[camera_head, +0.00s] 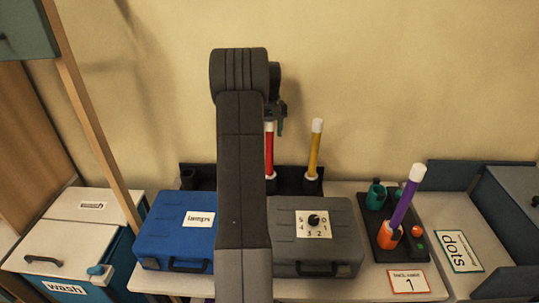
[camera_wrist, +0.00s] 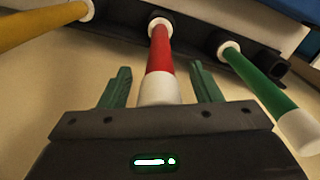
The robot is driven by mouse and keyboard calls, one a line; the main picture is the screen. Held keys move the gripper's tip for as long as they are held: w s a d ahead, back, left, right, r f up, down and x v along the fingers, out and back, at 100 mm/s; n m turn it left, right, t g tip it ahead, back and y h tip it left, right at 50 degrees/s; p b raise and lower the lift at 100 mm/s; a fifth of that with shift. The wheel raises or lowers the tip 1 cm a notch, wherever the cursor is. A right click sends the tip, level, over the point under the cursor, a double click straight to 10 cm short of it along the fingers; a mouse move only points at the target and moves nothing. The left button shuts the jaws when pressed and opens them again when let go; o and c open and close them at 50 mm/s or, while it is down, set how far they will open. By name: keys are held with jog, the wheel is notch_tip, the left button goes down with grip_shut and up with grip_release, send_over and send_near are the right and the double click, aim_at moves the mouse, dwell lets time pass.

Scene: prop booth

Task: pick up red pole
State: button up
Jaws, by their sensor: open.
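The red pole (camera_head: 269,152) with a white tip stands in a dark rack (camera_head: 292,190) at the back of the table, partly hidden by my arm. In the wrist view the red pole (camera_wrist: 160,58) runs from its white collar to its white end, which lies between my fingers. My gripper (camera_wrist: 160,72) is open, with one green finger on each side of the pole and a visible gap on both sides. In the head view my gripper (camera_head: 281,118) is small and partly covered, near the pole's top.
A yellow pole (camera_head: 315,148) stands right of the red one. A green pole (camera_wrist: 258,82) shows only in the wrist view. In front are a blue case (camera_head: 165,232) and a grey case (camera_head: 338,240) with a dial. A purple pole (camera_head: 406,203) stands in a holder at right.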

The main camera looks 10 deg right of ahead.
grip_shut()
jog(key=shift+r, duration=0.1)
notch_tip(320, 180, up, 18)
jog(key=shift+b, duration=0.45)
dwell(0.4)
jog(key=shift+p, duration=0.45)
dwell(0.3)
